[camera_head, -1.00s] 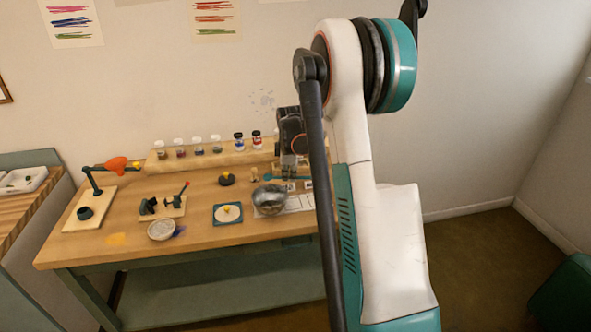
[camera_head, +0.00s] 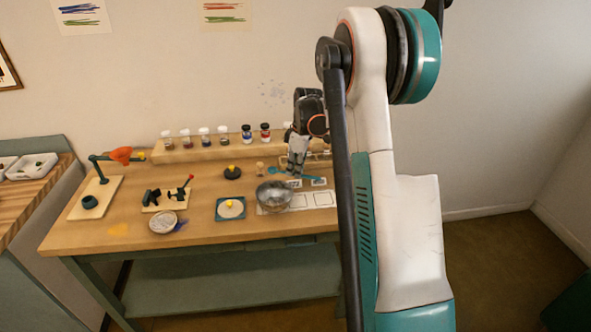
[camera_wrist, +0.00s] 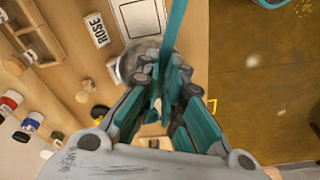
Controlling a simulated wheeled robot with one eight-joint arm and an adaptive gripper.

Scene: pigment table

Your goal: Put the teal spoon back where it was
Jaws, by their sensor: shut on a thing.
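The teal spoon (camera_head: 281,172) shows in the head view as a thin teal strip at the right part of the table, behind the metal bowl (camera_head: 273,196). My gripper (camera_head: 296,172) points down over it. In the wrist view my gripper (camera_wrist: 172,85) is shut on the spoon, whose teal handle (camera_wrist: 177,25) runs up from between the fingers to the top edge. The spoon's lower end is partly hidden by the fingers. I cannot tell whether the spoon touches the table. The bowl also shows in the wrist view (camera_wrist: 128,68), just beyond the fingers.
Pale cards (camera_head: 318,199) lie right of the bowl; a label reading ROSE (camera_wrist: 97,30) shows in the wrist view. Several jars (camera_head: 246,133) stand on the back shelf. A blue tile (camera_head: 222,215), a pale dish (camera_head: 163,223) and an orange lamp (camera_head: 121,155) are further left.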

